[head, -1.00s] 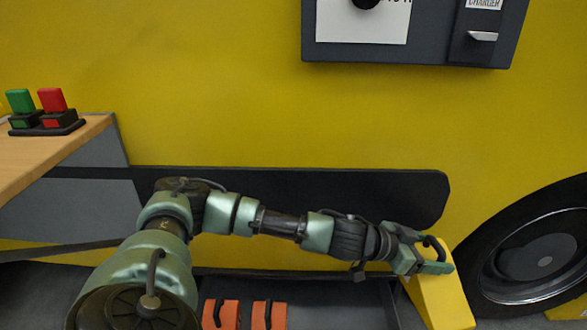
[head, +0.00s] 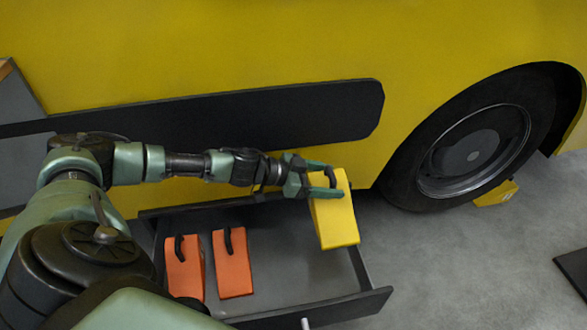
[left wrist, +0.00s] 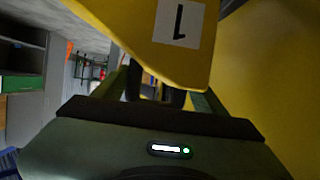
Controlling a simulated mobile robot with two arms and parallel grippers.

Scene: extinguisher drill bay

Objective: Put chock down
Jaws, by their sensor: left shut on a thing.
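A yellow chock (head: 335,222) hangs from my left gripper (head: 328,184), which is shut on it near its top. In the head view the chock is over the right end of an open dark drawer (head: 325,306); I cannot tell its height above it. In the left wrist view the chock (left wrist: 150,35) fills the upper middle and shows a white label with a "1". My right gripper is not in view.
Two orange chocks (head: 233,263) with black handles lie in the drawer's left part. A large black wheel (head: 400,180) stands to the right, with another yellow chock (head: 496,194) at its far side. Grey floor (head: 460,260) is clear between drawer and wheel.

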